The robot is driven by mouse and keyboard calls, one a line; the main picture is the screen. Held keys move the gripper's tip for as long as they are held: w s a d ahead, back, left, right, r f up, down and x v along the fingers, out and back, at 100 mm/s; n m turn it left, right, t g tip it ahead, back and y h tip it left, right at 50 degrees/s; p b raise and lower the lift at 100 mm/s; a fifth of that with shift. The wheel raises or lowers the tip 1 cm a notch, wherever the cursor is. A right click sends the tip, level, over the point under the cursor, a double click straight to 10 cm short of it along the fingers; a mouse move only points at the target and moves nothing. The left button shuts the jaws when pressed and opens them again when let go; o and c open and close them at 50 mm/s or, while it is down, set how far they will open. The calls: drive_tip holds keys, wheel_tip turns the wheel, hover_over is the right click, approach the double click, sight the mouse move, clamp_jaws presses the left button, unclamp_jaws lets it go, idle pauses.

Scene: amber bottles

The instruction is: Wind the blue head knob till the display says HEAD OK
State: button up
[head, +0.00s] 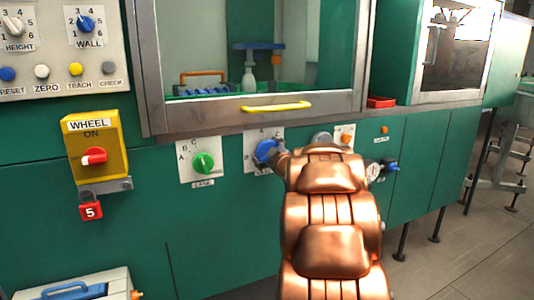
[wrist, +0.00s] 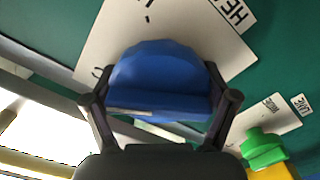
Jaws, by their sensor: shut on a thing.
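The blue head knob (head: 264,150) sits on a white plate with letters around it, on the green machine front. In the wrist view the blue knob (wrist: 158,75) fills the space between the two black fingers of my gripper (wrist: 160,108). The fingers are shut on its sides. A pale pointer strip shows on the knob's grip bar, and part of a label reading "HE" is on its plate. In the head view my gripper (head: 278,154) is mostly hidden behind my copper-coloured arm. No readable display shows in either view.
A green knob (head: 204,163) is left of the blue one. A yellow WHEEL switch box (head: 93,146) with a red padlock (head: 91,210) is further left. Above is a window with a yellow handle (head: 277,106). A grey box (head: 75,284) stands lower left.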

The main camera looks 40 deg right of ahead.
drive_tip(key=o, duration=1)
drive_tip(key=shift+c, duration=0.2)
drive_tip(key=shift+s, duration=0.1)
drive_tip(key=v, duration=1.2)
